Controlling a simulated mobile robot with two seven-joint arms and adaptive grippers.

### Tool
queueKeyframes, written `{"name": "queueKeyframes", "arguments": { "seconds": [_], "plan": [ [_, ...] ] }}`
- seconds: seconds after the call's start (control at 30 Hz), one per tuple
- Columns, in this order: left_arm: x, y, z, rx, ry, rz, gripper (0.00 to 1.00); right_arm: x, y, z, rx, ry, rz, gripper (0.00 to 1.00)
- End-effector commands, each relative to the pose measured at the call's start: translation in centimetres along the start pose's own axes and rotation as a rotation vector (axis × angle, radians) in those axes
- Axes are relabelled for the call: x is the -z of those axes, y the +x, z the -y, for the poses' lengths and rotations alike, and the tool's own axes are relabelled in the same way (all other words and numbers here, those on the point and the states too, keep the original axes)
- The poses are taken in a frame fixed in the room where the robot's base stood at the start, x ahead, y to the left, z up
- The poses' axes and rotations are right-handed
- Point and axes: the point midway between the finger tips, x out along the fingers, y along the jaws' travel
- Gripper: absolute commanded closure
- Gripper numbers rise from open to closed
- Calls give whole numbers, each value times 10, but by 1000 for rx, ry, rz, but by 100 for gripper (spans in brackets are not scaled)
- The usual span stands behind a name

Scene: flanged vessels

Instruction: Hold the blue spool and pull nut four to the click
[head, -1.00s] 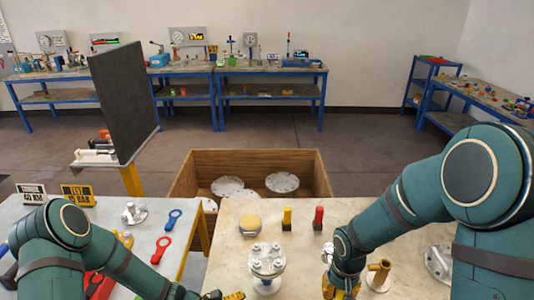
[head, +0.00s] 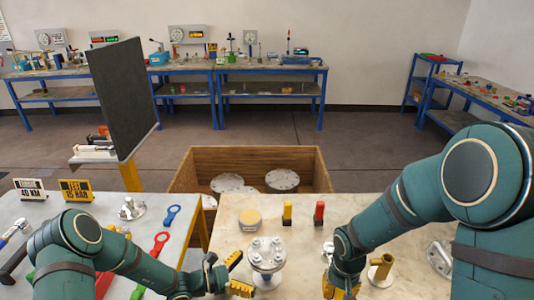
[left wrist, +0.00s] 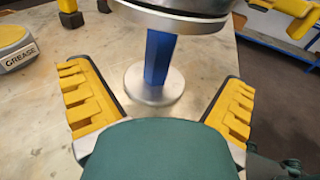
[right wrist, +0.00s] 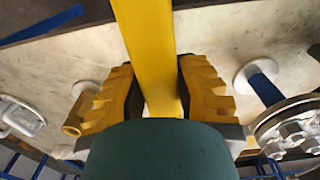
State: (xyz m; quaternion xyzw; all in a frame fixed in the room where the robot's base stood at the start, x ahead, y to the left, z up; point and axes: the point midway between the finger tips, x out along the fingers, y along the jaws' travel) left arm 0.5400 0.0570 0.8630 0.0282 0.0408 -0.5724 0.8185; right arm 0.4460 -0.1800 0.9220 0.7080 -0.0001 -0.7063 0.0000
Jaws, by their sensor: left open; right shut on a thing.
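The flanged vessel stands upright on the stone-topped bench, with several nuts on its top flange (head: 267,252). In the left wrist view its blue spool (left wrist: 159,57) rises from a round grey base. My left gripper (head: 240,272) is open beside the vessel; in its wrist view the spool stands ahead, between the spread yellow fingers (left wrist: 160,100), untouched. My right gripper (right wrist: 155,95) is shut on a yellow bar (right wrist: 148,45), to the vessel's right in the head view. The bar's far end is hidden. I cannot tell which nut is number four.
A grease tin (head: 248,218), a yellow marker (head: 287,212) and a red marker (head: 319,213) stand behind the vessel. A brass post (head: 381,268) and a metal flanged part (head: 440,257) are at right. A wooden crate (head: 250,158) is beyond the bench. Wrenches lie on the left table.

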Motion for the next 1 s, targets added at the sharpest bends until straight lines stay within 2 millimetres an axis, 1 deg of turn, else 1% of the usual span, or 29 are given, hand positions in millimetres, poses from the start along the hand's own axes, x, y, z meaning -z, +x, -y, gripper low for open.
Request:
{"name": "queueKeyframes", "arguments": {
  "seconds": [0.03,0.2,0.4,0.6,0.83,0.87,0.9,0.97,1.0],
  "plan": [
    [0,7,0,2,1,1,0,0,2,0,0,0,-2,100],
    [1,27,0,1,1,1,0,0,7,0,0,0,-2,100],
    [1,43,0,0,0,0,0,0,11,0,0,0,-1,100],
    [0,49,0,0,0,-1,0,0,12,0,0,0,-1,100],
    [0,49,0,0,0,-1,0,0,12,0,0,0,-2,100],
    [0,49,0,0,0,-1,4,0,12,0,0,0,-2,100],
    [0,49,0,0,0,-1,18,0,12,0,0,0,-2,100],
    [0,49,0,0,0,-1,39,0,12,0,0,0,-2,100],
    [0,49,0,0,0,-1,53,0,12,0,0,0,-2,100]
  ]
}}
